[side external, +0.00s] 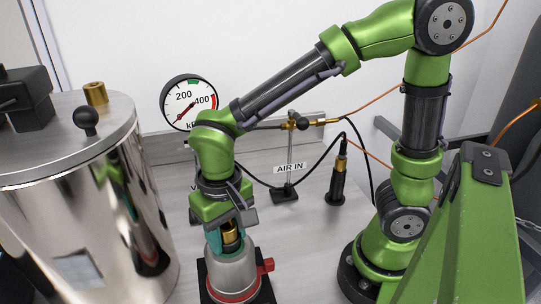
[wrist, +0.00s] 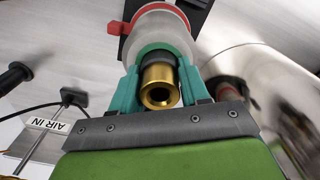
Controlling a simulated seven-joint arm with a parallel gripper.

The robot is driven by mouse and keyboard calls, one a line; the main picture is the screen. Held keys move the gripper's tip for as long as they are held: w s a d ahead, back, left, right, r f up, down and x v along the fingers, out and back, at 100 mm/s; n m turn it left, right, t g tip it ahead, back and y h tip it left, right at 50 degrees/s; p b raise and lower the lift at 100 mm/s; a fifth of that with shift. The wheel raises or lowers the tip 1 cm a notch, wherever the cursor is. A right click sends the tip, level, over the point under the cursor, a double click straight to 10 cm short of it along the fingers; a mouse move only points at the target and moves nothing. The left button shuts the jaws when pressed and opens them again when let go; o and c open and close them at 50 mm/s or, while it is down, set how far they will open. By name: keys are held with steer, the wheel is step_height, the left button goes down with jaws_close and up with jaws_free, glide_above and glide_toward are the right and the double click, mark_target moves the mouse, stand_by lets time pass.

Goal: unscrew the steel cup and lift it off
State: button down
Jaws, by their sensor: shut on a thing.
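The steel cup (side external: 235,270) is a grey metal body standing upright on a dark base plate, with a red ring and a red side knob (side external: 266,265) at its lower end. It also shows at the top of the wrist view (wrist: 163,22). My gripper (side external: 228,243) points down over it. A brass fitting (wrist: 160,88) with a dark collar stands up between the fingers. The finger contact is partly hidden in the side view.
A large polished steel vessel (side external: 80,200) stands close at left. A pressure gauge (side external: 189,102) is behind my arm. The AIR IN stand (side external: 289,168), a black-and-brass probe (side external: 340,170) and a black hose are to the right. Some bench surface between them is clear.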

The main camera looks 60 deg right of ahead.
steer(key=n, duration=0.4)
steer(key=shift+n, duration=0.3)
steer(key=n, duration=0.5)
steer(key=shift+n, duration=0.4)
steer(key=shift+c, duration=1.1)
jaws_free()
